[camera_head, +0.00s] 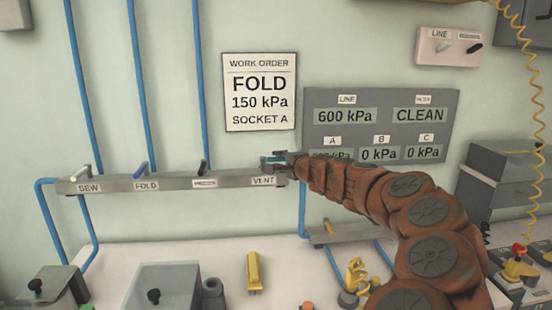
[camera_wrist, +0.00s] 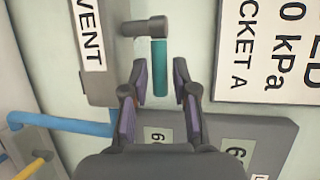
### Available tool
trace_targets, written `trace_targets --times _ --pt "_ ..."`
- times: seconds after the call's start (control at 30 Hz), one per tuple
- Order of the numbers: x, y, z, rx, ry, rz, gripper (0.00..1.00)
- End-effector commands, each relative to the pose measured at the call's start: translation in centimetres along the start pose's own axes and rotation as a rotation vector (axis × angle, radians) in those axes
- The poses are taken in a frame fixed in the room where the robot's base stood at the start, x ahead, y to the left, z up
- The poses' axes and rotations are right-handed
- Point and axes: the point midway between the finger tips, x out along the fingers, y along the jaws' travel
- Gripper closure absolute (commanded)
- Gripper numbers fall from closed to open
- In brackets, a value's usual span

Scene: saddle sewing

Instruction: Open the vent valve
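The VENT valve sits at the right end of the grey manifold bar (camera_head: 225,182), above its VENT label (camera_head: 263,181). In the wrist view its teal lever (camera_wrist: 159,75) extends from a dark grey pivot (camera_wrist: 145,27), with the VENT label (camera_wrist: 88,35) beside it. In the head view the lever points sideways to the right, partly hidden by my gripper (camera_head: 283,160). In the wrist view my gripper (camera_wrist: 159,70) is open, one finger on each side of the lever's free end, with visible gaps.
Other valve levers on the bar include a pale one at SEW (camera_head: 72,169), a blue one at FOLD (camera_head: 143,168) and a dark one (camera_head: 204,167). The work order sign (camera_head: 259,92) and pressure panel (camera_head: 380,125) are on the wall close by. A white bench (camera_head: 215,250) lies below.

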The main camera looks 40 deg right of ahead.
Motion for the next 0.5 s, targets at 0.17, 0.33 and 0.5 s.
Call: trace_targets --times 0.17,0.33,0.5 --pt "1.6 0.1 0.1 0.001 -0.003 0.002 0.72" --pt "2.1 0.1 0.1 0.002 -0.003 0.001 0.72" --pt "2.2 0.1 0.1 0.001 -0.002 0.001 0.72"
